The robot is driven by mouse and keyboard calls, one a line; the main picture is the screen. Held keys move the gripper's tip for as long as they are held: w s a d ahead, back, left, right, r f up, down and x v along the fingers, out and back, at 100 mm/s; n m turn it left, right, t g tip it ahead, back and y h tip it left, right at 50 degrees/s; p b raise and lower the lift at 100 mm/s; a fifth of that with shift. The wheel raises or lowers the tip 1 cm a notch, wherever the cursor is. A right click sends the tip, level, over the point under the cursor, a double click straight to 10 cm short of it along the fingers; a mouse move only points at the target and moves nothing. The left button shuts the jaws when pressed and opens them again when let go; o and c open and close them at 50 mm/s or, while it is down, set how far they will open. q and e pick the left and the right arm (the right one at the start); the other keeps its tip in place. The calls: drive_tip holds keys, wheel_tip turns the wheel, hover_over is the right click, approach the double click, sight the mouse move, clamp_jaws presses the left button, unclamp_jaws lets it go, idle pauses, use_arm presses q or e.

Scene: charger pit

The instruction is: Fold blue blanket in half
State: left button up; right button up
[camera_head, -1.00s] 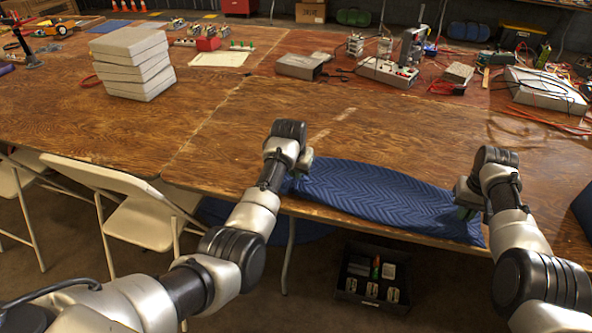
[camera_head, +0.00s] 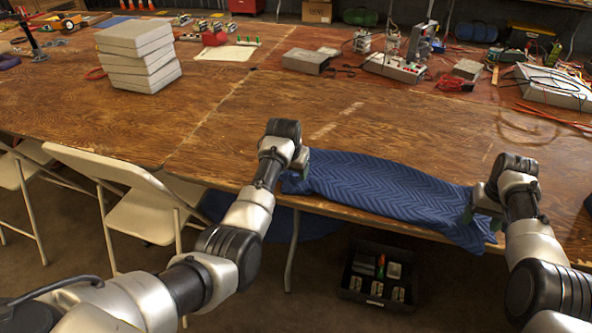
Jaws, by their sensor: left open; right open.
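The blue blanket (camera_head: 385,192) lies as a long strip along the front edge of the wooden table, with a zigzag pattern. Its right front corner hangs a little over the edge. My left gripper (camera_head: 287,176) is at the blanket's left end; its fingers are mostly hidden behind the wrist. My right gripper (camera_head: 480,212) is at the blanket's right end, its fingers beside the cloth. Both are open. I cannot tell whether either touches the cloth.
The wooden table (camera_head: 260,125) is clear behind the blanket. A stack of grey slabs (camera_head: 137,57) stands at the back left. Electronic gear (camera_head: 395,65) and cables are at the back. White folding chairs (camera_head: 140,205) stand at the front left. A black toolbox (camera_head: 382,275) is on the floor below.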

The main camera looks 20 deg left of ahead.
use_arm(q)
drive_tip(key=o, duration=0.7)
drive_tip(key=shift+a, duration=0.85)
drive_tip(key=shift+c, duration=0.2)
use_arm(e)
drive_tip(key=o, duration=0.7)
drive_tip(key=shift+s+d, duration=0.1)
drive_tip(key=shift+d, duration=0.8)
use_arm(q)
drive_tip(key=shift+s, duration=0.2)
use_arm(e)
drive_tip(key=shift+s, duration=0.15)
